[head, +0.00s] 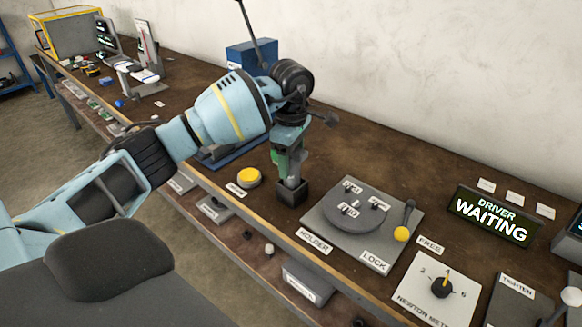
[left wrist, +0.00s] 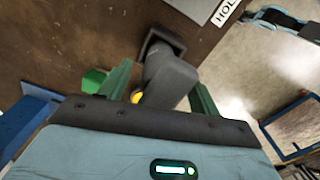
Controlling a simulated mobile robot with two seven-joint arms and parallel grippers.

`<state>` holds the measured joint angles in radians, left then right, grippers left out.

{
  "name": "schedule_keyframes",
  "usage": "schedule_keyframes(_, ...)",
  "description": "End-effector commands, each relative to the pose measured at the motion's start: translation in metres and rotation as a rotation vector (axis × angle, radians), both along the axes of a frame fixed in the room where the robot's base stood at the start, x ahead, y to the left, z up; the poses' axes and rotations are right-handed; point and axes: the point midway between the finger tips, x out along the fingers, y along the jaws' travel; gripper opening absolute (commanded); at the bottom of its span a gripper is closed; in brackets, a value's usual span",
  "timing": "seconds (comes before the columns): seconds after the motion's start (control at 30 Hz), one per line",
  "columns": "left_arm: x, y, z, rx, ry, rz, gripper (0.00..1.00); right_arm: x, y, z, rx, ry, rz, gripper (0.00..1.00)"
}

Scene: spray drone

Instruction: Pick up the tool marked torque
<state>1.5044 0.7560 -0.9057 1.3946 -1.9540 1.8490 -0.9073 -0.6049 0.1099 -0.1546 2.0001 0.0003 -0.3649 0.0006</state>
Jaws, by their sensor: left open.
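A grey tool (left wrist: 168,82) stands upright in a dark square holder (head: 291,192), also visible in the left wrist view (left wrist: 158,42). I cannot read a torque mark on it. My left gripper (head: 289,158) is above the holder, pointing down. In the left wrist view its two green fingers stand on either side of the tool, open around it. A small yellow spot (left wrist: 137,97) shows on or beside the tool. The upper part of the tool is mostly hidden by the gripper in the head view. My right gripper is not in view.
A yellow button (head: 249,178) is left of the holder. A blue box (head: 250,55) stands behind.

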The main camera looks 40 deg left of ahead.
Motion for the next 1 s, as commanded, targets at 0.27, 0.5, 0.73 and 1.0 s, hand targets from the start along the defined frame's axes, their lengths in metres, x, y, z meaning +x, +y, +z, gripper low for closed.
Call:
schedule_keyframes(0.27, -0.0001, -0.0004, -0.01, 0.0, 0.001, -0.001, 0.62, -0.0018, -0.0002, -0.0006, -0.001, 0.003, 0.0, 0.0)
schedule_keyframes(0.5, -0.0001, -0.0005, -0.0099, 0.0, 0.001, -0.001, 0.41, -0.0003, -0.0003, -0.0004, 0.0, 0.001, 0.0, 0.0)
schedule_keyframes(0.73, -0.0001, -0.0006, -0.0098, 0.0, 0.001, -0.001, 0.11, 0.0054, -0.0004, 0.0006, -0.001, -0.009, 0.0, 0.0)
schedule_keyframes(1.0, 0.0004, -0.0006, -0.007, -0.001, -0.002, -0.001, 0.1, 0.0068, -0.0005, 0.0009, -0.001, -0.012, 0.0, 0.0)
